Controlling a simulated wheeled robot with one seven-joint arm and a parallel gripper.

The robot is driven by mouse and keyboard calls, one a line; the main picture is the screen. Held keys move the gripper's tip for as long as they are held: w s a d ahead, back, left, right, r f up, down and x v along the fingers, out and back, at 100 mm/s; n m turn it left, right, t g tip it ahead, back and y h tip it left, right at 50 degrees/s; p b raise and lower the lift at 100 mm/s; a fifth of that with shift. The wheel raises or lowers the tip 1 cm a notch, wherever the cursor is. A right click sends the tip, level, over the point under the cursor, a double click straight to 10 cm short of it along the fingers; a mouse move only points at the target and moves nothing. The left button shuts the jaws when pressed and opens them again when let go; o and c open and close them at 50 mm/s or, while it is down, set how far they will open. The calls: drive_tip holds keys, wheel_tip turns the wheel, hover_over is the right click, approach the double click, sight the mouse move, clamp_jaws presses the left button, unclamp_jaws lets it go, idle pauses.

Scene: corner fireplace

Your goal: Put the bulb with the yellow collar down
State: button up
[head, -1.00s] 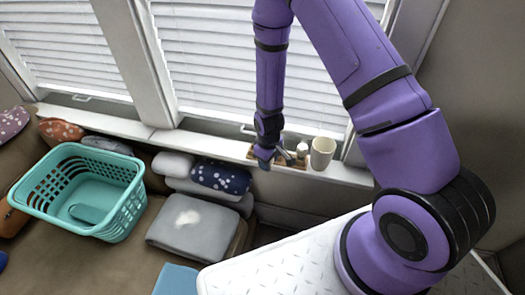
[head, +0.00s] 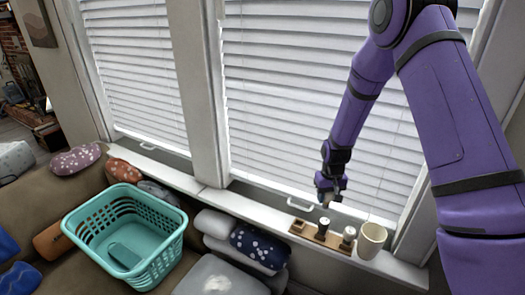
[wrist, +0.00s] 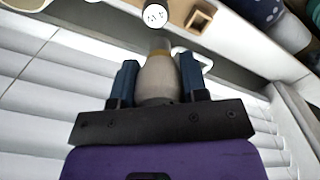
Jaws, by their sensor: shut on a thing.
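My gripper (wrist: 157,85) is shut on the bulb with the yellow collar (wrist: 157,75). In the wrist view its pale grey body sits between the blue fingers, with the yellow collar and a darker end beyond them. In the head view my gripper (head: 328,196) hangs above the windowsill, over the wooden board, and the held bulb is mostly hidden. The wooden board (head: 333,241) lies on the sill. Two pale-topped things, likely bulbs, stand on it, one in the middle (head: 324,224) and one at the right (head: 348,235).
A square wooden holder (head: 298,226), open in the wrist view (wrist: 199,17), is at the board's left end. A cream cup (head: 371,241) stands right of the board. The sill (head: 180,178) is clear further left. Window blinds rise behind; a teal basket (head: 125,230) and cushions lie below.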

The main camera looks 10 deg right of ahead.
drive_tip(key=s+a+f+n, duration=0.6)
drive_tip(key=s+a+f, duration=0.1)
drive_tip(key=s+f, duration=0.25)
drive_tip(key=w, duration=0.4)
drive_tip(key=w+f, duration=0.1)
drive_tip(key=w, duration=0.9)
drive_tip(key=shift+w+f, duration=0.15)
drive_tip(key=shift+f, duration=0.15)
drive_tip(key=shift+w+f, duration=0.2)
drive_tip(key=shift+f, duration=1.6)
drive_tip(key=shift+f, duration=0.1)
drive_tip(key=o, duration=0.9)
